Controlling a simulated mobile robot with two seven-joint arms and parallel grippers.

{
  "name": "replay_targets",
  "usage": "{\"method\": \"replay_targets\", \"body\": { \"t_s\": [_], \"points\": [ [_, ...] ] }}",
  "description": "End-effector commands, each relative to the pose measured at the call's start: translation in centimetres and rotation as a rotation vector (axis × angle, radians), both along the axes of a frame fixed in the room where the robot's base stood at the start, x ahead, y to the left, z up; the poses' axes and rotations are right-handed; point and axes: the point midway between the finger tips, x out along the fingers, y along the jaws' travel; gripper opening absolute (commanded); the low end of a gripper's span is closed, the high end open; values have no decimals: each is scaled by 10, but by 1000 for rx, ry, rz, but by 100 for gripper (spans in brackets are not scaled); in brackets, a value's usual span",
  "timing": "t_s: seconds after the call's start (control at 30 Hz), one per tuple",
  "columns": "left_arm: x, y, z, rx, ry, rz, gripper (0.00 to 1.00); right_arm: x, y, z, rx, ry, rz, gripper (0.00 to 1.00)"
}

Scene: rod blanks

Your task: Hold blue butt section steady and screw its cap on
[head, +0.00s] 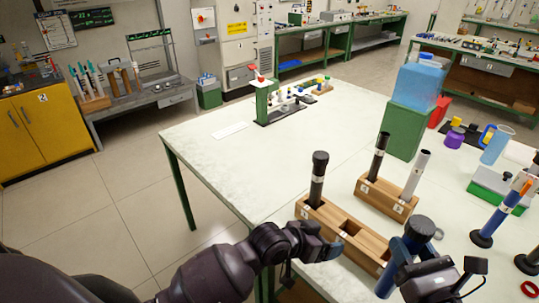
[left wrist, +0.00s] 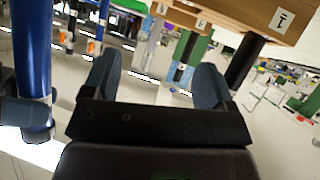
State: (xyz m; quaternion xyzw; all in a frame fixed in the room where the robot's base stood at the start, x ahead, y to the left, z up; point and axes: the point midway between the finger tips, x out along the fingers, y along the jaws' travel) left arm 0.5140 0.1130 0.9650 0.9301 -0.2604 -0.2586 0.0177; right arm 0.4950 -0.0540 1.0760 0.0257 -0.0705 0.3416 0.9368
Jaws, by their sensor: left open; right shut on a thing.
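The blue butt section (head: 385,285) stands upright or slightly tilted at the front, right of the wooden rack. It also shows at the left edge of the left wrist view (left wrist: 31,60). A wide black cap (head: 419,228) is at its top end; I cannot tell whether its thread is engaged. My right gripper (head: 408,258) is shut on the blue section below the cap, its fingers partly hidden. My left gripper (head: 328,247) is open and empty, left of the section and beside the rack; its two fingers stand apart in the left wrist view (left wrist: 155,85).
A wooden rack (head: 370,240) with a black rod (head: 318,178) lies close to my left gripper. A second rack (head: 387,197) holds a black and a grey rod. A green box with a blue container (head: 418,85) stands behind.

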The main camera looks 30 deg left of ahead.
Motion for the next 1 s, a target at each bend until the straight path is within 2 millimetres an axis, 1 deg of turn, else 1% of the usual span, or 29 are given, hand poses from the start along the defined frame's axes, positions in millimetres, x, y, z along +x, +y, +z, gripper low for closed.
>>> {"method": "replay_targets", "body": {
  "t_s": [0.03,0.17,0.37,0.6,0.7,0.8,0.9,1.0],
  "points": [
    [-9,9,-11,-1,2,34,79,0,0,0,1,-1,0,0],
    [-30,35,-33,13,-6,118,79,0,0,0,1,-1,0,0],
    [-69,75,-66,58,-16,240,79,0,0,0,1,-1,0,0],
    [-127,123,-99,148,-19,369,79,0,0,0,1,-1,0,0],
    [-149,139,-108,186,-18,409,79,0,0,0,1,-1,0,0],
    [-168,151,-114,221,-17,437,79,0,0,0,1,-1,0,0],
    [-180,159,-118,244,-16,454,79,0,0,0,1,-1,0,0],
    [-186,163,-120,258,-17,462,79,0,0,0,1,-1,0,0]
  ]
}}
